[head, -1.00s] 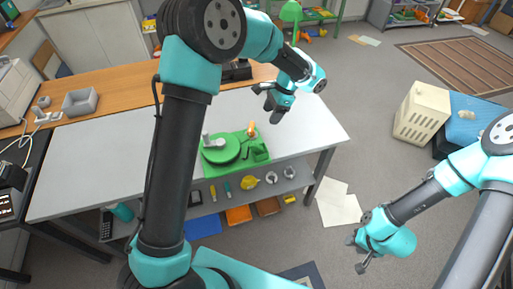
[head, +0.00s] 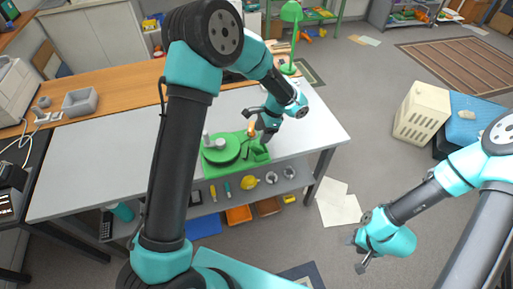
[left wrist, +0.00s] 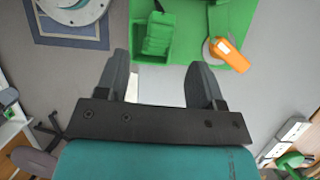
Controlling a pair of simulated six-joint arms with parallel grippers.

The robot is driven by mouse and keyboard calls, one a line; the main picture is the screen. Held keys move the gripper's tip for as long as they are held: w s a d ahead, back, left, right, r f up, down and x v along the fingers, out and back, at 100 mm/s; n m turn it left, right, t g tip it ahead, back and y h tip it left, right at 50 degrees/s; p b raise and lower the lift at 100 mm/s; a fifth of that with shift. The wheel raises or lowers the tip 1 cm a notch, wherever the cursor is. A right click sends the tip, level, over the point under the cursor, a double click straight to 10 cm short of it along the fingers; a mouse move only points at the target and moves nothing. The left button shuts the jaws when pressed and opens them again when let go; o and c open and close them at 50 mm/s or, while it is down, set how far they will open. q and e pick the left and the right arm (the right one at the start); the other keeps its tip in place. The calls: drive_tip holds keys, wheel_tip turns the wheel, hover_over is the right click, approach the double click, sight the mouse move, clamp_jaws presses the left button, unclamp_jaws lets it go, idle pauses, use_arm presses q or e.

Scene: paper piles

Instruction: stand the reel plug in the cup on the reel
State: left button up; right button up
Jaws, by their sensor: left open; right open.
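A green unit (head: 236,150) with a round green reel (head: 220,148) stands on the grey table. A small grey upright piece (head: 206,139) stands at the reel's left side; I cannot tell if it is the cup. A small orange piece (head: 252,131) is at the unit's back right; in the left wrist view the orange piece (left wrist: 231,55) lies slanted beside a grey round part. I cannot tell if it is the plug. My left gripper (head: 259,124) is open and empty, close by it; its fingers (left wrist: 158,72) show apart. My right gripper (head: 360,257) is open, away from the table.
A ribbed green block (left wrist: 158,35) sits in a green compartment ahead of the left fingers. A green lamp (head: 291,14) stands at the back, and a grey tray (head: 80,102) at the left. A lower shelf holds several tools. The table's left part is clear.

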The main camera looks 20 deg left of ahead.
sight(256, 144)
use_arm(q)
drive_tip(key=x, duration=0.5)
drive_tip(key=shift+d, duration=0.1)
idle(0.3)
drive_tip(key=c, duration=1.1)
wheel_tip(256, 144, up, 10)
drive_tip(key=shift+f, duration=0.15)
idle(0.6)
